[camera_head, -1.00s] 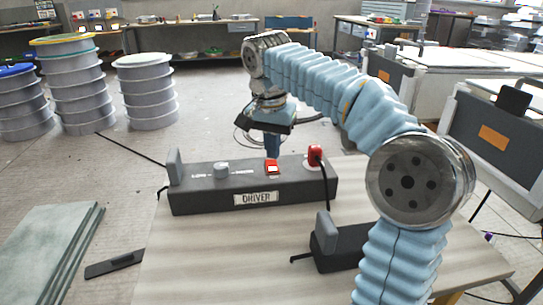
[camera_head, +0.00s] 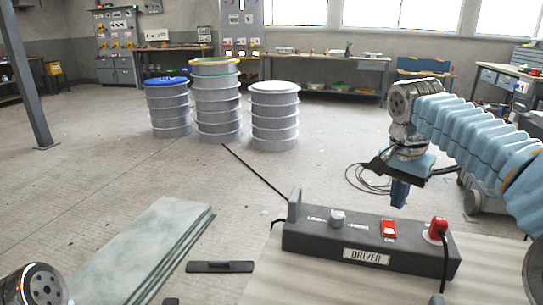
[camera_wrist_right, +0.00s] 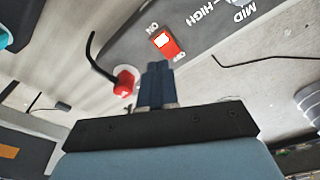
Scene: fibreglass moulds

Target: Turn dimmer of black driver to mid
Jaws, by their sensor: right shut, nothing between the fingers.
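The black driver (camera_head: 300,240), a long dark box with a DRIVER label, lies on the table in the head view. Its pale dimmer knob (camera_head: 337,218) is left of the red switch (camera_head: 388,228). A red plug (camera_head: 438,228) sits at its right end. My right gripper (camera_head: 399,203) is shut and empty, pointing down above the driver near the switch, right of the dimmer and apart from it. In the right wrist view the shut fingers (camera_wrist_right: 157,68) show below the switch (camera_wrist_right: 165,42); the MID and HIGH marks show at the top. My left gripper is out of view.
Grey-green sheets (camera_head: 150,245) are stacked left of the table. A dark flat bar (camera_head: 220,267) lies beside them. Several drums (camera_head: 217,100) stand on the floor behind.

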